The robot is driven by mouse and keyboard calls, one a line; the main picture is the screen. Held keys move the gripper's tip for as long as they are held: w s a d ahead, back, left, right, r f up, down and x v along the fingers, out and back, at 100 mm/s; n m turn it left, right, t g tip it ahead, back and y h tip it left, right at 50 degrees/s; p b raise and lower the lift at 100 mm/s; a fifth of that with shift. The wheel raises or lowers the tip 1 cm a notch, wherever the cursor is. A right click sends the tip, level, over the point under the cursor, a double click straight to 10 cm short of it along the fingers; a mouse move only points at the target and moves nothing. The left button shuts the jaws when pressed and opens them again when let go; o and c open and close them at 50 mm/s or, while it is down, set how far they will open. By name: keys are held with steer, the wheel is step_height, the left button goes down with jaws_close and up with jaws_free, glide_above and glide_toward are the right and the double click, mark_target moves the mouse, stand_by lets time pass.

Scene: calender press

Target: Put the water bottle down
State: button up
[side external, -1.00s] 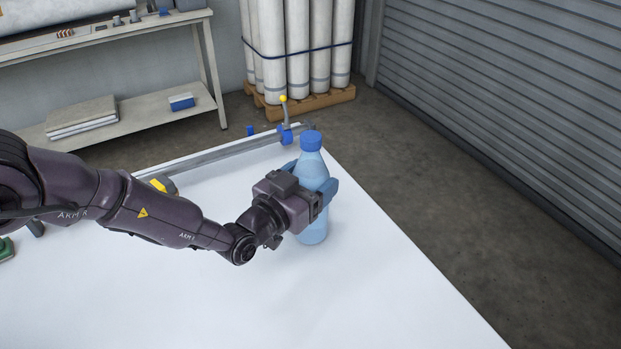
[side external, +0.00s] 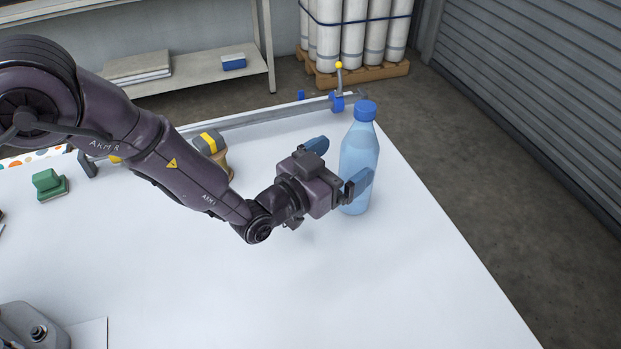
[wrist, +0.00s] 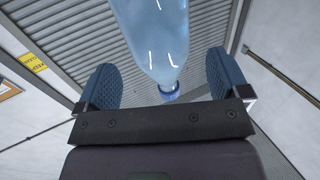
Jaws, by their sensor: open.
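The water bottle (side external: 359,152) is light blue and clear with a blue cap. It stands upright on the white table (side external: 420,270), near its right edge. My gripper (side external: 337,166) is open beside the bottle, on its left side in the side external view. One blue finger overlaps the lower part of the bottle in that view. In the wrist view the bottle (wrist: 155,35) shows between and beyond the two spread blue fingers of my gripper (wrist: 165,80), with gaps on both sides.
A yellow-and-dark roll-like object (side external: 212,150) stands behind my forearm. A clamp with a yellow knob (side external: 338,90) sits on the rail at the table's back edge. A green block (side external: 49,185) lies at left. The front middle of the table is clear.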

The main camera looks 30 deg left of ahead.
steer(key=v, duration=0.7)
steer(key=w+a+r+n+g+y, duration=0.1)
steer(key=a+r, duration=0.2)
steer(key=r, duration=0.3)
steer(key=w+a+r+g+y, duration=0.1)
steer(key=w+a+r+g, duration=0.1)
steer(key=a+r, duration=0.3)
steer(key=s+a+r+n+g+y, duration=0.1)
steer(key=s+a+r+g, duration=0.1)
steer(key=s+a+r, duration=0.5)
steer(key=s+a+r+n+g+y, duration=0.1)
steer(key=s+a+r+g+y, duration=0.1)
steer(key=s+a, duration=0.5)
steer(key=s+a+r+n+g+y, duration=0.1)
steer(key=s+a+r+g, duration=0.2)
steer(key=s+a, duration=0.4)
steer(key=s+g, duration=0.1)
steer(key=s, duration=0.6)
steer(key=shift+s+r+n+y, duration=0.2)
steer(key=shift+s+n+y, duration=0.1)
steer(key=shift+y, duration=0.1)
